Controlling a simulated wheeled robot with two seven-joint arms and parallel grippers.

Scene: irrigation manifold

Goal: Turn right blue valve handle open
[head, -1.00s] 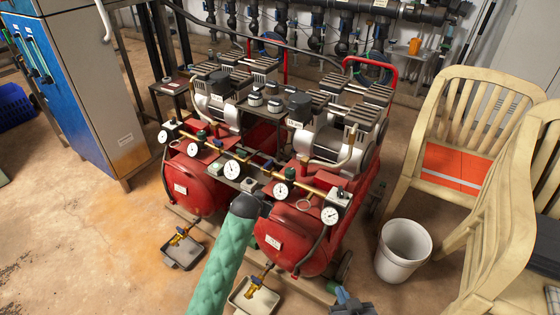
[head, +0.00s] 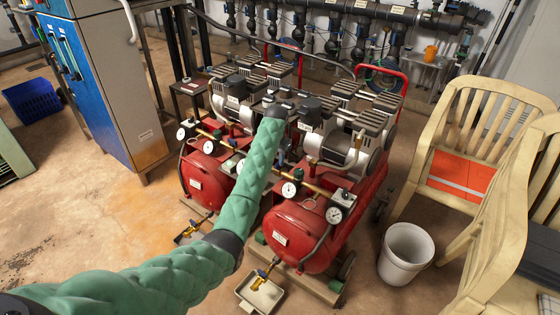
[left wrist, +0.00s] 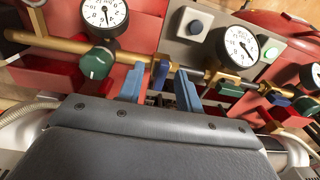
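A brass manifold pipe (head: 316,188) with gauges and knobs runs across the front of two red compressor tanks. In the left wrist view, a short blue handle (left wrist: 160,74) sits on the pipe (left wrist: 60,42). More blue parts sit farther right on it, one of them at the far right (left wrist: 278,98). I cannot tell which is the right valve handle. My left gripper (left wrist: 159,84) is open, its two blue fingers apart and pointing at the pipe. The first blue handle lies in line with the gap, and I see no contact. In the head view my left arm hides the pipe's middle. My right gripper is out of view.
Dial gauges (left wrist: 242,47) and green knobs (left wrist: 97,62) crowd the pipe. Compressor motors (head: 338,146) stand behind it. A white bucket (head: 406,253) and cream chairs (head: 462,120) stand to the right. Open floor lies at the left (head: 85,205).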

